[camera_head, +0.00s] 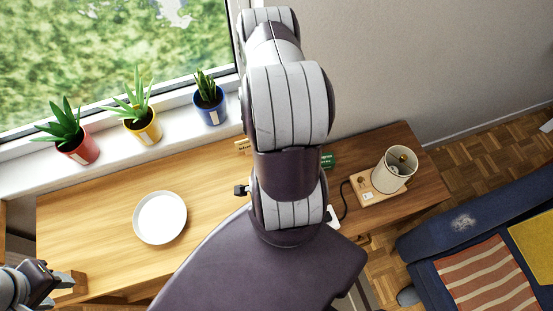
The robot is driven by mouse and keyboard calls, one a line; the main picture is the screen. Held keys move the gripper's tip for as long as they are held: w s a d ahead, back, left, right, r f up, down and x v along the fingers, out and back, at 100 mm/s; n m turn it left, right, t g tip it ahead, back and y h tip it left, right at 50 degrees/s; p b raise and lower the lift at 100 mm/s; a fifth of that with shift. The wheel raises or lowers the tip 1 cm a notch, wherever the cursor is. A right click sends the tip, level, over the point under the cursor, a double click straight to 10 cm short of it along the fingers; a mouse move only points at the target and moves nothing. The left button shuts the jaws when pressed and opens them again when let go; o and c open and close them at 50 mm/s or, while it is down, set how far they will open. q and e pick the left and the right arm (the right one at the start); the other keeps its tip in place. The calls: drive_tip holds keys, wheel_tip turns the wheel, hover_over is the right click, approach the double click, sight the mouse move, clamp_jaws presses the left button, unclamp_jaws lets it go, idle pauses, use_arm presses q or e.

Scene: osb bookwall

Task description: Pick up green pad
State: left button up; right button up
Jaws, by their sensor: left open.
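A small green item (328,161), which looks like the green pad, lies at the back of the wooden desk (100,200). My own arm, rising through the middle of the view, covers its left part. My left gripper (76,284) is at the lower left corner, by the desk's front left edge. It is open with nothing seen between its fingers, and it is far from the green item. My right gripper is not in view.
A white plate (160,217) lies on the desk's left half. A lamp (393,170) stands on a wooden base at the right. Potted plants (75,145) line the windowsill. A small yellow item (242,146) is at the back. A blue sofa (440,240) is at right.

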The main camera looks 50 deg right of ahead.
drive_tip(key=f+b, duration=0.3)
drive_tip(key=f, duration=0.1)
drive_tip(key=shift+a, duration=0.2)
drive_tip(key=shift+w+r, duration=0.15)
use_arm(q)
wheel_tip(320, 180, down, 4)
drive_tip(key=shift+a+r, duration=0.1)
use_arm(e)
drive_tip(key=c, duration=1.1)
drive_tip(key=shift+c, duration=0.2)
